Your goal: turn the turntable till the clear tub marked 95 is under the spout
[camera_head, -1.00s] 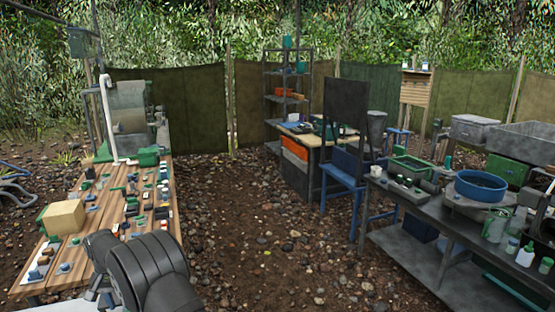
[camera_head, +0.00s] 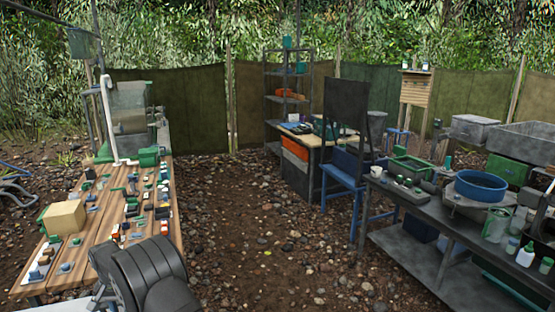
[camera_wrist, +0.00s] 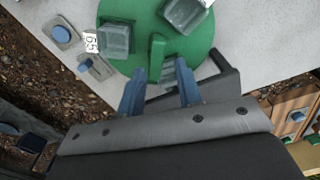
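In the wrist view, a green round turntable (camera_wrist: 140,65) lies on a pale grey surface. A green upright peg (camera_wrist: 157,50) on it stands between the fingers of my gripper (camera_wrist: 160,72). The fingers are blue, apart and open; I cannot tell whether either touches the peg. One clear tub (camera_wrist: 114,38) is at the turntable's left, beside a white tag (camera_wrist: 91,42) that seems to read 95, turned around. Another clear tub (camera_wrist: 186,14) is at the top, and a third (camera_wrist: 180,76) is partly hidden by the right finger. I cannot make out the spout.
A dark grey angled part (camera_wrist: 224,82) lies right of the turntable. Blue-knobbed plates (camera_wrist: 62,33) sit to its left. In the head view, a wooden table (camera_head: 105,225) carries many small parts and a tan block (camera_head: 64,216). Gravel ground (camera_head: 265,220) is open between the benches.

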